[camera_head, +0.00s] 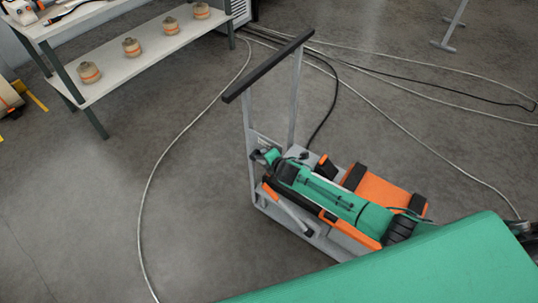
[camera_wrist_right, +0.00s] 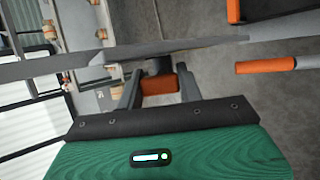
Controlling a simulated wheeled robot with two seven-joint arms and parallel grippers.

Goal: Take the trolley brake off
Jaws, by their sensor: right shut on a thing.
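The trolley (camera_head: 252,190) stands on the floor, with a grey frame and a black push bar (camera_head: 268,66). My right gripper (camera_head: 262,156) is low beside its near upright, at the left end of its deck. In the right wrist view my right gripper (camera_wrist_right: 159,90) is shut on a short orange grip (camera_wrist_right: 160,85) on a dark stem, between both fingers. I cannot tell for certain that this is the brake. A grey bar with an orange end (camera_wrist_right: 265,66) lies apart from the fingers. My left gripper is not in view.
Orange blocks (camera_head: 380,190) with black parts sit on the trolley deck, partly behind my arm. Cables (camera_head: 150,180) run over the floor around the trolley. A shelf bench (camera_head: 135,68) with several tan rolls stands at the upper left. Floor left of the trolley is mostly clear.

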